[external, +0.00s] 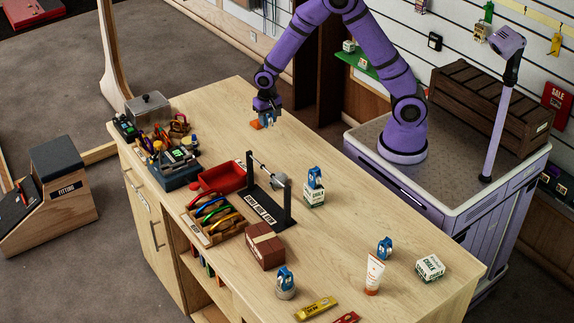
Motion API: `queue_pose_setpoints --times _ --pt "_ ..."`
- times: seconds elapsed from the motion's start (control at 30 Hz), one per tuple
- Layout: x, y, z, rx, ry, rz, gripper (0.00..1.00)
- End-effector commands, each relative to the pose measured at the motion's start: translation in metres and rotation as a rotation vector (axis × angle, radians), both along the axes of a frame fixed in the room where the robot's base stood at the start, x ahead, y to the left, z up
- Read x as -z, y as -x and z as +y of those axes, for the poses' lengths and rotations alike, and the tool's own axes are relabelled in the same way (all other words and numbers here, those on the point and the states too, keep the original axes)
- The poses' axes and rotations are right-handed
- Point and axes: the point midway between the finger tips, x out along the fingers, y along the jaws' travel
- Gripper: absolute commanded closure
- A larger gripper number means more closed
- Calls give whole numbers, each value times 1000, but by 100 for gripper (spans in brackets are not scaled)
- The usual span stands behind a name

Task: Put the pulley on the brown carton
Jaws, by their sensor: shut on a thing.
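My gripper (267,108) is at the far end of the wooden counter, pointing down and shut on a small blue pulley (267,120). The pulley is at or just above the counter top; I cannot tell whether it touches. The brown carton (264,251), with a pale tape strip, sits on the counter nearer the camera, far from my gripper. Its top looks clear. Other blue pulleys show: one on a chalk box (316,178), one standing on the counter (385,247), and one on a grey round thing (285,277).
A black stand with a bar (270,193) rises mid-counter between my gripper and the carton. Beside it are a red tray (222,177) and a wooden crate of carabiners (213,238). An orange piece (256,126) lies by my gripper. A white tube (374,274) stands at right.

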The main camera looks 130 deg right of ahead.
Motion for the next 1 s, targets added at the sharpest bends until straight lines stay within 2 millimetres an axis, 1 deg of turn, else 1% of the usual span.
queue_pose_setpoints --times 0.03,0.07,0.1,0.2,0.3,0.4,0.6,0.67,0.87,0.97,1.0 --pt "-16 -2 0 -2 5 -6 92" --pt "-25 -2 0 -3 6 -7 92" --pt "-39 -2 0 -2 6 -7 92" --pt "-72 -2 0 -3 5 -7 92" --pt "-101 -1 0 -2 3 -5 92" --pt "-125 -1 0 -1 3 -4 92" --pt "-164 -1 0 -1 2 -3 92" --pt "-161 -10 9 -42 -1 1 92" --pt "-160 -40 40 -179 0 0 92" --pt "-160 -60 62 -272 0 0 92" --pt "-160 -68 73 -317 1 0 92"
